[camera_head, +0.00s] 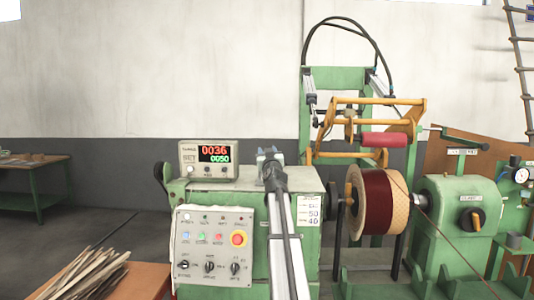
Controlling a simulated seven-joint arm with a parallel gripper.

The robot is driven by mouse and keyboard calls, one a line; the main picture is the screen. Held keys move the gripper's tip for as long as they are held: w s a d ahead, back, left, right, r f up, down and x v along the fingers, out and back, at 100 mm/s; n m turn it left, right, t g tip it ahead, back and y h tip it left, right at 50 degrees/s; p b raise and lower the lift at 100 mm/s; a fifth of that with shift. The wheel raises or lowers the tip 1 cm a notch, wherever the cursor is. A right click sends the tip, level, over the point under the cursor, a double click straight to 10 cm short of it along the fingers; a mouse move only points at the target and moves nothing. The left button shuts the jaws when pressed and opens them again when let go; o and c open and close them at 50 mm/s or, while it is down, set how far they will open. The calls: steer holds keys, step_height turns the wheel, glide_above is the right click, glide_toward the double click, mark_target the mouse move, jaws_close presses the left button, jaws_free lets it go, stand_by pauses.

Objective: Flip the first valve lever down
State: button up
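A long grey and black bar rises from the bottom edge and ends in a dark head in front of the green cabinet. It looks like my arm, with my gripper (269,157) at its far end. The fingers are too small to tell open from shut. No lever is clearly marked as the first valve lever. At the right, a black rotary handle (472,220) with an orange part sits on the green housing (440,205).
A control panel (214,225) with knobs and a red button fronts the green cabinet (300,183), under a counter display (208,158). A dark red coil (376,201) stands on the winder. Thin strips (85,275) lie on a table at lower left.

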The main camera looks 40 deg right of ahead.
steer(key=v, duration=1.3)
steer(key=shift+s, duration=0.2)
steer(key=shift+a, duration=0.15)
step_height(320, 180, up, 8)
steer(key=a+n, duration=0.2)
steer(key=shift+d+f+m+g+y, duration=0.65)
steer(key=shift+f+m+g, duration=0.6)
steer(key=shift+f, duration=1.1)
steer(key=x, duration=1.3)
steer(key=shift+w+d+f, duration=0.1)
steer(key=shift+d, duration=0.25)
